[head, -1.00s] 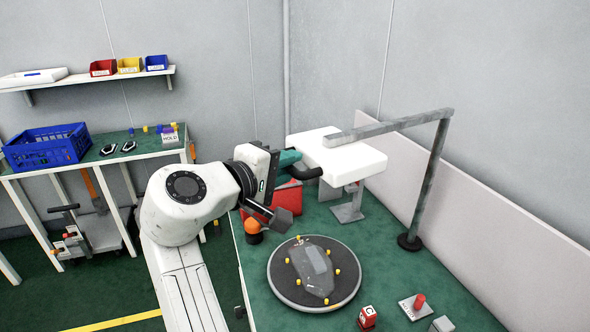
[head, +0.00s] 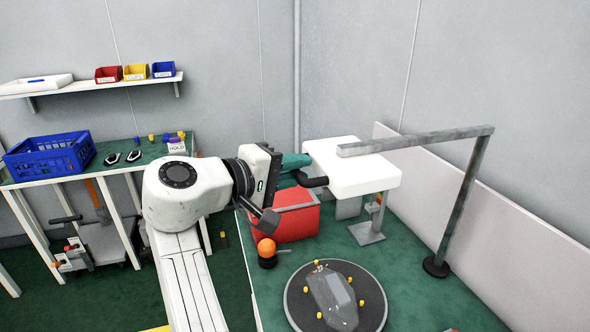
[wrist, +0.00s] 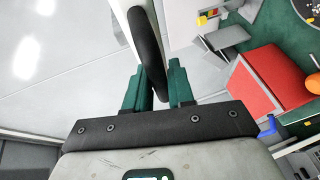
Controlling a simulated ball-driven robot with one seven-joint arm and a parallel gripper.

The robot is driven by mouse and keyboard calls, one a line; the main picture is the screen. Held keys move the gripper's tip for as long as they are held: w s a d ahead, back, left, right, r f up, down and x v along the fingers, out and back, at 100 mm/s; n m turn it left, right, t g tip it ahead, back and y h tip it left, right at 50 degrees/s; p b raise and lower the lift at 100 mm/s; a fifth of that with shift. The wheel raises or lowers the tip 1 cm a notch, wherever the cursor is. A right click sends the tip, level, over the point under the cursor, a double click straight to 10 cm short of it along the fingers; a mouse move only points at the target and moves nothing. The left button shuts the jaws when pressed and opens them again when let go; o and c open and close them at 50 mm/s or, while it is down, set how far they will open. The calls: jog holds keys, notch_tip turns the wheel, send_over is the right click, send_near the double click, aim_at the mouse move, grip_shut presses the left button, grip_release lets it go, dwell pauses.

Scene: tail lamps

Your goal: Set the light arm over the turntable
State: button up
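The light arm is a grey post with a horizontal beam (head: 420,142). A white lamp panel (head: 355,172) hangs at the beam's left end, with a black handle (head: 313,181) on its left side. My gripper (head: 300,170) is at this handle. In the wrist view its two green fingers (wrist: 160,88) lie close on both sides of the black handle (wrist: 148,50) and appear shut on it. The turntable (head: 371,315) is a dark round disc carrying a grey tail lamp (head: 333,298) and several yellow pegs. The panel is behind the turntable, not above it; the turntable's front edge is cut off.
A red bin (head: 298,222) stands below the handle, and an orange ball on a dark base (head: 267,248) is in front of it. A grey stand (head: 369,230) is under the panel. A low pale partition (head: 520,225) runs along the right.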

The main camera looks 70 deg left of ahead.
jog(key=shift+o, duration=0.7)
jog(key=shift+a, duration=0.2)
jog(key=shift+o, duration=0.9)
jog(key=shift+d, duration=0.1)
jog(key=b+v, duration=0.1)
jog(key=v, duration=0.9)
jog(key=shift+s+b, duration=0.3)
jog(key=shift+s, duration=0.1)
